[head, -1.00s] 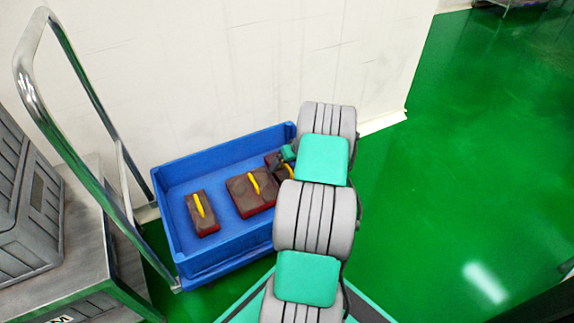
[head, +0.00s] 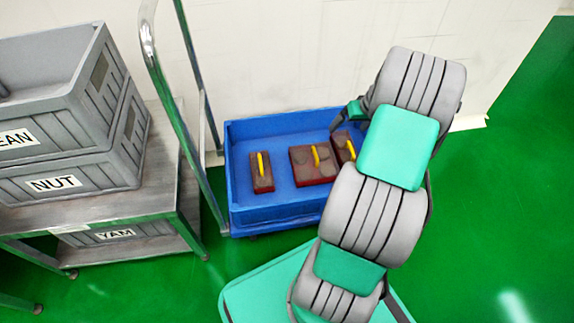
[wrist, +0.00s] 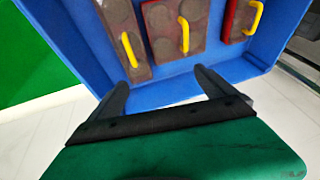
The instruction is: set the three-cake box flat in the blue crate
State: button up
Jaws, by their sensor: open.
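Three dark red boxes of brown round cakes with yellow handles lie in the blue crate (head: 270,214). The narrow right-hand box (head: 345,148), partly behind my arm, appears to be the three-cake box. It looks flat on the crate floor, beside the wider middle box (head: 313,166). In the wrist view it is the left box (wrist: 132,50), cut by the top edge, so its cakes cannot be fully counted. My gripper (wrist: 161,77) is open and empty, near the crate's back wall, apart from the handles. In the head view only part of the gripper (head: 338,122) shows.
A narrow box (head: 261,175) lies at the crate's left. A white wall (head: 280,60) is close behind. Green floor is free at right.

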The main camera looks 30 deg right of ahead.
jog(key=a+r+n+g, duration=0.1)
jog(key=a+r, duration=0.4)
jog(key=a, duration=0.6)
jog(key=a+r+n, duration=0.1)
jog(key=a+r, duration=0.3)
jog(key=a, duration=0.6)
jog(key=s+a+r+n+g, duration=0.1)
jog(key=s+a+r, duration=0.1)
jog(key=s+a, duration=1.1)
jog(key=shift+s+a+r+h, duration=0.15)
jog(key=shift+s+a+h, duration=0.15)
jog(key=shift+a, duration=0.65)
